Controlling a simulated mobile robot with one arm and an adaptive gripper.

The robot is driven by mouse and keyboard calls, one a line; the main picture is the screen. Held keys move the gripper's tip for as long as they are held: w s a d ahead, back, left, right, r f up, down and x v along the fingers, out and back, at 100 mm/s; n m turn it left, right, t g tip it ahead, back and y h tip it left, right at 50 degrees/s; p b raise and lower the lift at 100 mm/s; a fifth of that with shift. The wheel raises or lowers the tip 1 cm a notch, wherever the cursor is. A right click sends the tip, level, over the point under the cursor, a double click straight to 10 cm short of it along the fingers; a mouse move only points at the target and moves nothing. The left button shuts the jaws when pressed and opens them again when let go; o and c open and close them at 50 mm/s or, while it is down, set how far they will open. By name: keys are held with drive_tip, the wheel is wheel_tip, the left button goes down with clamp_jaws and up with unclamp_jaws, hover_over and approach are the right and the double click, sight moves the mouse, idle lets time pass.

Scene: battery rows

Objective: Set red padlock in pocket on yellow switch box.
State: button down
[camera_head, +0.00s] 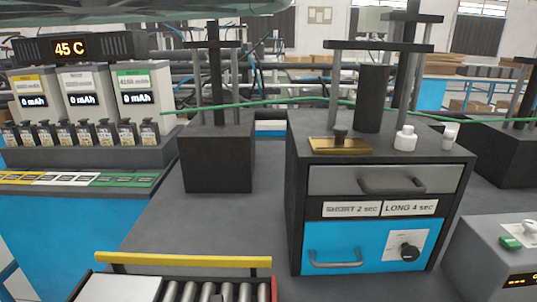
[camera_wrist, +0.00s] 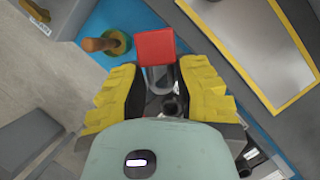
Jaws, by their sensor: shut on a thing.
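The red padlock (camera_wrist: 155,46) shows in the wrist view as a red block with a grey shackle-like part below it in the picture. My gripper (camera_wrist: 158,82), with yellow ribbed fingers, is shut on it, one finger at each side of the grey part. The red body sticks out beyond the fingertips. I cannot make out the yellow switch box or its pocket in either view. The padlock and gripper fingers do not show in the head view.
The head view shows a black drawer cabinet (camera_head: 297,205), a roller unit with a yellow bar (camera_head: 185,260), and bare grey bench between.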

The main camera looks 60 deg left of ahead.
drive_tip(key=w+a+r+n+g+h+p, duration=0.1)
drive_tip(key=w+a+r+n+p, duration=0.1)
drive_tip(key=r+n, duration=0.3)
drive_tip(key=w+a+r+n+g+h+p, duration=0.1)
drive_tip(key=a+r+n+p, duration=0.1)
drive_tip(key=a+r+n, duration=0.2)
drive_tip(key=shift+w+a+r+n+g, duration=0.4)
drive_tip(key=shift+a+r, duration=0.1)
drive_tip(key=shift+r, duration=1)
drive_tip(key=shift+s+a+r+h+p, duration=0.1)
drive_tip(key=shift+s+r+h+p, duration=0.05)
drive_tip(key=shift+r+h+p, duration=0.2)
drive_tip(key=shift+a+r+n, duration=0.1)
drive_tip(key=shift+r+n, duration=0.05)
drive_tip(key=shift+n, duration=0.15)
drive_tip(key=shift+w+a+r+n, duration=0.25)
drive_tip(key=shift+a+r+n, duration=0.05)
drive_tip(key=shift+a+r, duration=0.2)
drive_tip(key=shift+r+p, duration=0.15)
drive_tip(key=shift+p, duration=0.15)
